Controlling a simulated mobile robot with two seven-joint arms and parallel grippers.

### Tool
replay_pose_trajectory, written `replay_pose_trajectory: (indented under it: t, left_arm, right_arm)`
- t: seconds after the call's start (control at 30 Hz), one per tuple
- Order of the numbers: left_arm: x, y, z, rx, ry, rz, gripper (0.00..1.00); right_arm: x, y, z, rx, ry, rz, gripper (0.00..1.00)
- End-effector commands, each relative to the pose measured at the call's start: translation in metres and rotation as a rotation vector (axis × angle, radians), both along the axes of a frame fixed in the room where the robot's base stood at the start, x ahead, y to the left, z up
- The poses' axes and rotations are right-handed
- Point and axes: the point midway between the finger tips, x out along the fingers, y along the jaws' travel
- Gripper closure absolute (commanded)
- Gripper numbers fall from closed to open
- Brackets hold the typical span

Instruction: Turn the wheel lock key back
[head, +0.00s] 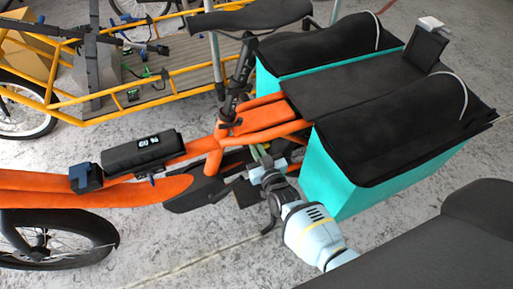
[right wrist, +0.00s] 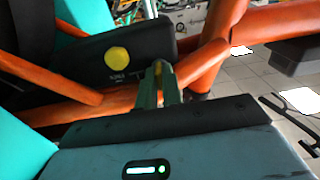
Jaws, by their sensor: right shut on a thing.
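My right gripper (head: 261,160) reaches in under the orange cargo bike's (head: 213,150) frame, below the seat tube and beside the turquoise bag. In the right wrist view its two upright fingers (right wrist: 158,82) are close together, with a small yellowish sliver, perhaps the key (right wrist: 158,68), between their tips. Just beyond is a dark housing, perhaps the wheel lock (right wrist: 150,42), with a yellow round knob (right wrist: 117,57) and small white lettering. The fingers hide where the key meets the lock, so its turn angle cannot be told. My left gripper is out of view.
Turquoise panniers (head: 345,185) with black covers hang close to my right arm. A black battery pack (head: 140,150) sits on the orange frame. A yellow cargo bike (head: 150,80) stands behind.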

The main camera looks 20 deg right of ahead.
Motion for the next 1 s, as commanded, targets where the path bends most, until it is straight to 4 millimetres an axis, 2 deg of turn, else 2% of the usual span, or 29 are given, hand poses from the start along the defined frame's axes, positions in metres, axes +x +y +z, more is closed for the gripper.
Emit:
replay_pose_trajectory:
  t: [0.37,0.4,0.57,0.87,1.0]
  left_arm:
    - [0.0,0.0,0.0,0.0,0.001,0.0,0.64]
    - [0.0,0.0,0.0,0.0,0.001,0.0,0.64]
    - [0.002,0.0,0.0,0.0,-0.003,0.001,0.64]
    - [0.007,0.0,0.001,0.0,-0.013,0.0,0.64]
    - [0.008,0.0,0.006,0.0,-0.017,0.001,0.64]
  right_arm:
    - [0.0,0.0,0.0,-0.009,-0.001,0.001,1.0]
    - [0.0,0.0,0.0,-0.008,-0.001,0.001,0.9]
    - [0.0,0.0,0.0,-0.007,-0.001,0.001,0.71]
    - [-0.002,0.0,0.0,-0.006,0.0,0.0,0.71]
    - [-0.014,-0.001,0.0,-0.006,0.001,0.0,0.71]
